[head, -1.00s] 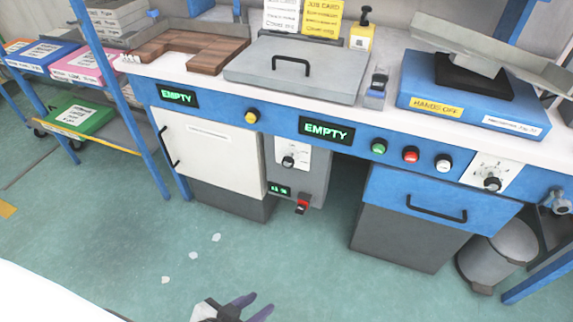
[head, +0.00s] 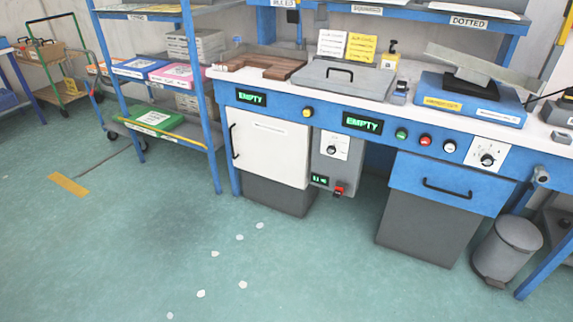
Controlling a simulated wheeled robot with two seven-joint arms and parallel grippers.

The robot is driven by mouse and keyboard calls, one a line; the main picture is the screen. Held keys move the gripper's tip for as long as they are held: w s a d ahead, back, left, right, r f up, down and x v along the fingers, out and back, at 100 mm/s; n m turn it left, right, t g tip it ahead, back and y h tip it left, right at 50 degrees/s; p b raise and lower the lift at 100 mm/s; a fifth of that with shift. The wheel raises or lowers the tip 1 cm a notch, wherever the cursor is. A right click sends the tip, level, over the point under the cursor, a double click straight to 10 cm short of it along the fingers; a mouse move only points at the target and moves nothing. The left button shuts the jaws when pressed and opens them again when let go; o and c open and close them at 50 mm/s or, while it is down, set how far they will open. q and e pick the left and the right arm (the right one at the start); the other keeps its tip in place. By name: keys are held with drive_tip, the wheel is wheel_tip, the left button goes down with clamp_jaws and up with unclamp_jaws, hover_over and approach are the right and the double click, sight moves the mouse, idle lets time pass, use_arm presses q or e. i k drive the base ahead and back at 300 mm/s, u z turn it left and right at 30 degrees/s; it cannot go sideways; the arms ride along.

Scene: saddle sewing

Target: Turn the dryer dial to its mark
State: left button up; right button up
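A black dial (head: 331,150) sits on a white plate on the grey control box, just right of a white cabinet door (head: 266,147). A second black dial (head: 487,160) sits on a white marked plate at the right of the blue bench front. I cannot read which dial belongs to the dryer, and the marks are too small to tell. Neither of my grippers is in view.
The blue bench (head: 415,130) carries a grey lidded box (head: 335,77) and a blue press-like unit (head: 470,100). A blue drawer (head: 445,188) and a grey bin (head: 507,248) stand at the right.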

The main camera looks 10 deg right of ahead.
sight(331, 149)
drive_tip(key=u, duration=0.75)
drive_tip(key=i, duration=0.85)
drive_tip(key=u, duration=0.5)
drive_tip(key=i, duration=1.05)
drive_tip(key=z, duration=1.25)
drive_tip(key=i, duration=0.6)
drive_tip(key=z, duration=0.65)
